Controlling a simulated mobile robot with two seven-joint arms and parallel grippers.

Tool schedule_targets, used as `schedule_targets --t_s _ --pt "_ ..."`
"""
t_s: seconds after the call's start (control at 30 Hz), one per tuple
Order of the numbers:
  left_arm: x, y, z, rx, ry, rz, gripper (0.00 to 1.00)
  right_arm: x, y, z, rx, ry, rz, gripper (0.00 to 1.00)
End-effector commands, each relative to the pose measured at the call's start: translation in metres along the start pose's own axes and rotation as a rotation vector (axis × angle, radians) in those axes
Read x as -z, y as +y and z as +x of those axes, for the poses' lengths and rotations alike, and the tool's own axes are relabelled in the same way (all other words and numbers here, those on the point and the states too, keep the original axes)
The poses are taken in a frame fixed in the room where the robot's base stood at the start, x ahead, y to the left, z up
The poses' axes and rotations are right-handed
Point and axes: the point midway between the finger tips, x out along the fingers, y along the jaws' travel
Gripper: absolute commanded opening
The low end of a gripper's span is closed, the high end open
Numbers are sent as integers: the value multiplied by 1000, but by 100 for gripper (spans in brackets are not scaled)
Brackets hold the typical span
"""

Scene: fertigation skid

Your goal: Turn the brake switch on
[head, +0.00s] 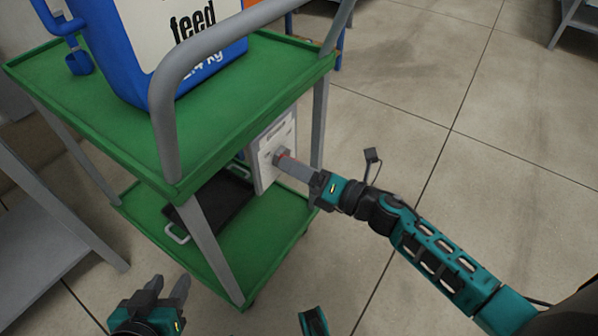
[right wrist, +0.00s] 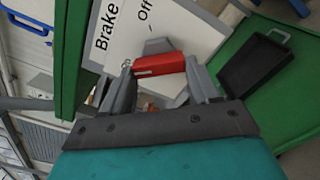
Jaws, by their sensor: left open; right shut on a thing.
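The brake switch (right wrist: 157,64) has a red handle on a grey base, mounted on a white panel (right wrist: 185,30) with the words "Brake" and "Off" showing in the right wrist view. In the head view the panel (head: 276,138) stands between the two shelves of a green cart. My right gripper (right wrist: 160,72) is shut on the red handle, one finger at each end of it. In the head view my right gripper (head: 287,161) reaches the panel from the right and hides most of the switch. My left gripper (head: 166,291) is open and empty at the bottom, away from the cart.
The green cart's upper shelf (head: 262,75) carries a blue feed jug (head: 125,75). A black tray (head: 212,207) lies on the lower shelf (head: 250,240). A grey handrail (head: 190,55) and posts frame the cart. Open floor (head: 400,80) lies to the right.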

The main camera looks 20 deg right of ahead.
Motion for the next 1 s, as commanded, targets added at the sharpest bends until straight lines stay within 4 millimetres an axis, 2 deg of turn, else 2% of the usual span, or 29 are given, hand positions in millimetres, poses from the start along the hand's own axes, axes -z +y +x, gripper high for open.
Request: schedule_targets --t_s 0.3,0.8,0.83,1.0 --pt "0 4 2 -9 7 0 43 0 -2 -1 2 1 -108 30" --pt "-2 4 3 -9 2 1 43 0 -1 0 2 1 -128 30" --pt "-2 3 3 -9 2 1 43 0 -1 0 2 1 -128 61" --pt "-2 3 3 -8 1 1 43 0 -1 0 2 1 -126 77"
